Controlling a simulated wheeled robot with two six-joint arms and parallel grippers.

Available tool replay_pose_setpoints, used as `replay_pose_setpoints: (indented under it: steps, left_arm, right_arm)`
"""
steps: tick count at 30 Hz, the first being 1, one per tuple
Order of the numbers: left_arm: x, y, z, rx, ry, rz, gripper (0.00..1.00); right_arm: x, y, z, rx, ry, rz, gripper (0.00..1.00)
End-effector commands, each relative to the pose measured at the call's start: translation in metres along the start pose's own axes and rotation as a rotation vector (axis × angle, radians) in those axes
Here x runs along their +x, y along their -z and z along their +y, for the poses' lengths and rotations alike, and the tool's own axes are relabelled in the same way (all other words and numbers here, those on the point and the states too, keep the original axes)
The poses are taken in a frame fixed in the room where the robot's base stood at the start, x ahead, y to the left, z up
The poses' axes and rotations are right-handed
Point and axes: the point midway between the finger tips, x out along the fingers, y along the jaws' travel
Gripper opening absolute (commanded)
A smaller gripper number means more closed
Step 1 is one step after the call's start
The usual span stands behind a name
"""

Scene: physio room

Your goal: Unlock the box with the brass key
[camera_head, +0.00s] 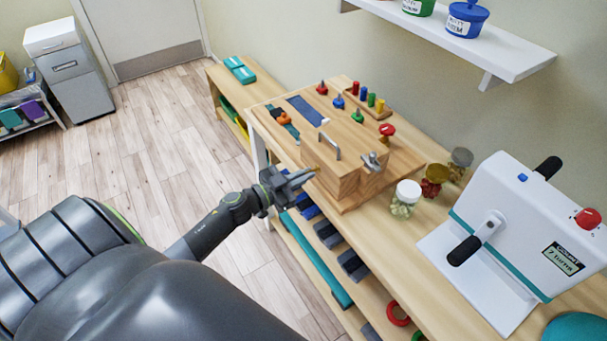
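A wooden box (345,183) with a metal handle (330,143) on its lid stands on a wooden board (405,161) on the table. A metal latch (372,161) is on its right-hand side. My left gripper (305,178) is at the box's left face, its fingertips pointing at it. A tiny brass-coloured spot (317,168) shows on that face just beyond the fingertips. I cannot tell whether it is the brass key or a lock plate. I cannot tell whether the fingers are apart or hold anything. My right gripper is out of view.
Coloured pegs and knobs (387,130) stand on the board behind the box. Small jars (405,197) stand right of it, then a white crank machine (525,225). A wall shelf (480,40) overhangs the back. Blocks lie on the shelf below the table.

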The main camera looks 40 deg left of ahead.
Motion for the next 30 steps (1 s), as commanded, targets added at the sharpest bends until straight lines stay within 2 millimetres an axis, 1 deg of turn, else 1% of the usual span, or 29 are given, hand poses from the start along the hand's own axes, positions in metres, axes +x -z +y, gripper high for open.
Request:
replay_pose_setpoints:
  steps: [6,14,30]
  left_arm:
    - [0.000,0.000,0.000,0.200,0.000,0.000,0.00]
    - [0.000,-0.001,0.000,0.448,0.000,0.000,0.00]
    - [0.000,-0.002,0.001,0.944,-0.001,-0.001,0.00]
  right_arm:
    - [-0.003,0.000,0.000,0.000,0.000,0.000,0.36]
    - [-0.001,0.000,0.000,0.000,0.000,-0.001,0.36]
    - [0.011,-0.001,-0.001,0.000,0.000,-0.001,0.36]
